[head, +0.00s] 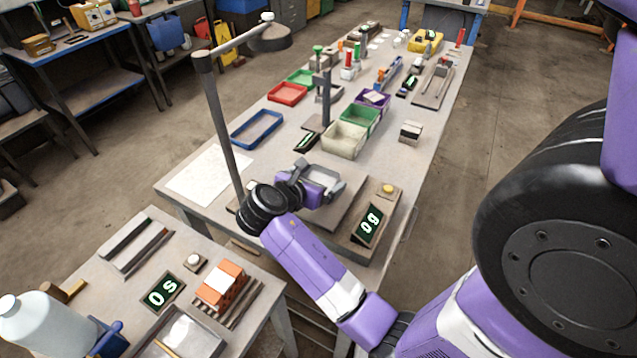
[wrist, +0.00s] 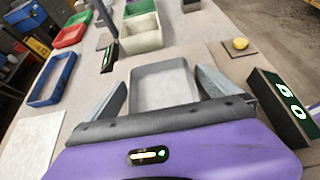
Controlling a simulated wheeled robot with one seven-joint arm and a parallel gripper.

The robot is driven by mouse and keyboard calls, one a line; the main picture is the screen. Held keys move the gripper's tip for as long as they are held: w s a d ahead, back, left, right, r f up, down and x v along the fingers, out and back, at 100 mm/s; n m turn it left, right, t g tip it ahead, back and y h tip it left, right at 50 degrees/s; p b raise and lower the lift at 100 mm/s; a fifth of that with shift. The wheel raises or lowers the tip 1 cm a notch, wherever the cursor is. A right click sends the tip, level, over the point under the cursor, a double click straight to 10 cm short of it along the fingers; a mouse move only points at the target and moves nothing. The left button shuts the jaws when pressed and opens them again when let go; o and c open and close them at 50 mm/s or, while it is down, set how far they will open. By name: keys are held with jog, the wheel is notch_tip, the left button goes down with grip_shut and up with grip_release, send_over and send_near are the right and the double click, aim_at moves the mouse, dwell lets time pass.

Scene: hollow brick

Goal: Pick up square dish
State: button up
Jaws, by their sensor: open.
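The square dish (wrist: 162,84) is a shallow grey tray with a raised rim. In the wrist view it lies straight ahead, between my two fingers. My gripper (wrist: 161,90) is open, with one finger on each side of the dish. I cannot tell whether either finger touches it. In the head view the dish (head: 322,171) shows just beyond my gripper (head: 318,184), near the front end of the long table. My gripper hides its near edge.
A scale display (head: 369,224) reading 0 g and a yellow button (head: 388,188) stand to the right. A blue tray (head: 257,128), cream bin (head: 345,140) and lamp post (head: 222,130) are nearby. A side table (head: 120,283) holds orange bricks (head: 222,283).

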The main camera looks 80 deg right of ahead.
jog(key=c, duration=1.3)
jog(key=shift+r, duration=0.15)
